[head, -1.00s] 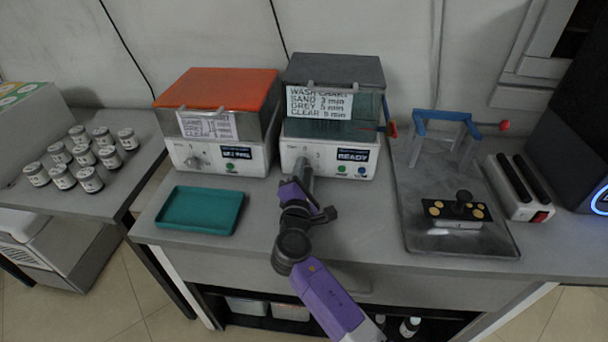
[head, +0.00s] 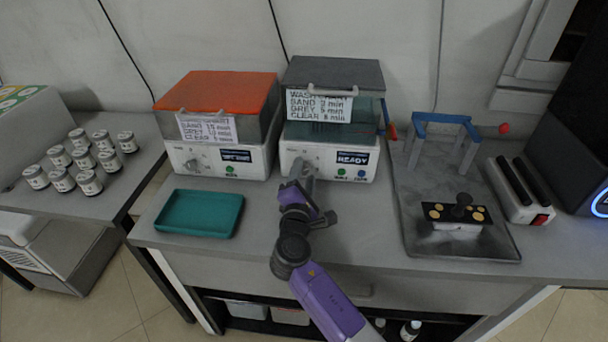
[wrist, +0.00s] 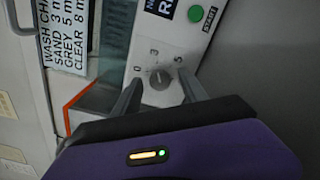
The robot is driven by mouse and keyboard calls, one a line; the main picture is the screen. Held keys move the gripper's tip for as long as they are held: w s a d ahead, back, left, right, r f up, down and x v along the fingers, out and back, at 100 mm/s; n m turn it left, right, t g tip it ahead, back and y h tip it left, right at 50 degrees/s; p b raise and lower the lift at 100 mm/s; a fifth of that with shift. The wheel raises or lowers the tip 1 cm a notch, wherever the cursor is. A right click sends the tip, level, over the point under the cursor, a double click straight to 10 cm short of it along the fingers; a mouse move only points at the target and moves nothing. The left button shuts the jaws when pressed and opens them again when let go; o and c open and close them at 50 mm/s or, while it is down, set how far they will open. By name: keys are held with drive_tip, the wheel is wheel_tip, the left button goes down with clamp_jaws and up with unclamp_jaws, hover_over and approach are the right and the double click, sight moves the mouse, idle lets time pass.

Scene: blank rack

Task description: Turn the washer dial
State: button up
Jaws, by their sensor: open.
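The washer (head: 332,163) is the white box with a grey lid and a wash chart, at the middle back of the bench in the head view. Its round grey dial (wrist: 159,79) shows in the wrist view, with 0, 3 and 5 printed around it. Which number it points to is too small to tell. My gripper (head: 301,168) is in front of the washer's panel. In the wrist view my gripper (wrist: 158,88) is open, with one finger on each side of the dial. Whether either finger touches it, I cannot tell. In the head view my gripper mostly hides the dial.
An orange-lidded machine (head: 217,160) with its own dial stands left of the washer. A teal tray (head: 199,232) lies in front of it. Several jars (head: 90,184) stand far left.

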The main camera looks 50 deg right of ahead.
drive_tip(key=v, duration=0.7)
drive_tip(key=shift+s+a, duration=0.2)
drive_tip(key=shift+a, duration=0.1)
idle(0.3)
